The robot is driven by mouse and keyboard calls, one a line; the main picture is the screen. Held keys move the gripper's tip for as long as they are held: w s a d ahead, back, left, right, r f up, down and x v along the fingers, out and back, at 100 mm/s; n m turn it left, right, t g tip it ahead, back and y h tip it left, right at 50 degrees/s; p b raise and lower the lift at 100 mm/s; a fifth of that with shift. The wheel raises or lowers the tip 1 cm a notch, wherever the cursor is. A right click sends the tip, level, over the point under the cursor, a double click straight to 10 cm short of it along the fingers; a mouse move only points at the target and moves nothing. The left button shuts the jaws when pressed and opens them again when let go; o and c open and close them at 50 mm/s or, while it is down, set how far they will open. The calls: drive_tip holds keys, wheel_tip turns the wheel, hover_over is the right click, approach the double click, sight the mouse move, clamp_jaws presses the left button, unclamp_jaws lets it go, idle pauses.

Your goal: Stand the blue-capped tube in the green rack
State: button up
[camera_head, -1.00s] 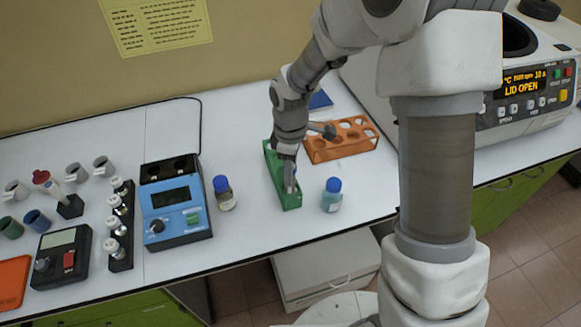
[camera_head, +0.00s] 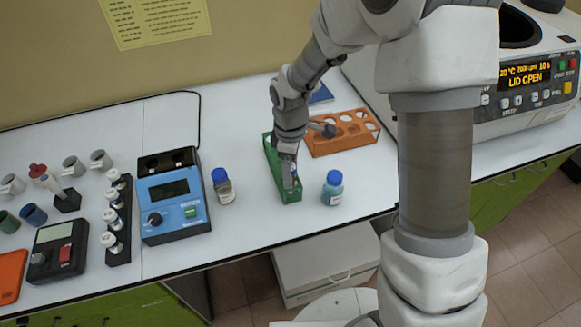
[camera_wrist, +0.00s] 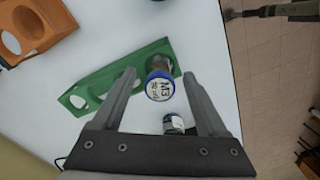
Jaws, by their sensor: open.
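The green rack (camera_head: 270,152) stands on the white bench, and it also shows in the wrist view (camera_wrist: 122,69). The blue-capped tube (camera_wrist: 160,88) has a white cap top marked "M3". It appears upright in the rack's end nearest the bench's front edge; how deep it sits is hidden. My gripper (camera_head: 289,186) points down over that end of the rack. In the wrist view, its open fingers (camera_wrist: 158,76) are on either side of the tube, with visible gaps beside the cap.
Blue-capped bottles stand left (camera_head: 224,188) and right (camera_head: 332,188) of the rack. An orange rack (camera_head: 320,147) is behind to the right, a blue instrument (camera_head: 172,205) to the left. The open-lidded machine (camera_head: 520,95) is at right. The bench's front edge is close.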

wheel_tip(320, 180, up, 16)
drive_tip(key=s+d+r+m+t, duration=0.2)
drive_tip(key=s+d+r+m, duration=0.2)
drive_tip(key=s, duration=0.5)
drive_tip(key=s+d+r+m+t, duration=0.3)
drive_tip(key=s+d+r+m, duration=0.2)
drive_tip(key=s+d+m, duration=0.3)
drive_tip(key=s+m, duration=0.1)
drive_tip(key=m, duration=0.2)
drive_tip(key=shift+s+d+t+p, duration=0.2)
drive_tip(key=shift+s+t+p, duration=0.1)
drive_tip(key=shift+s+p, duration=0.1)
drive_tip(key=shift+w, duration=0.1)
drive_tip(key=shift+c, duration=0.2)
drive_tip(key=c, duration=0.4)
drive_tip(key=shift+d, duration=0.15)
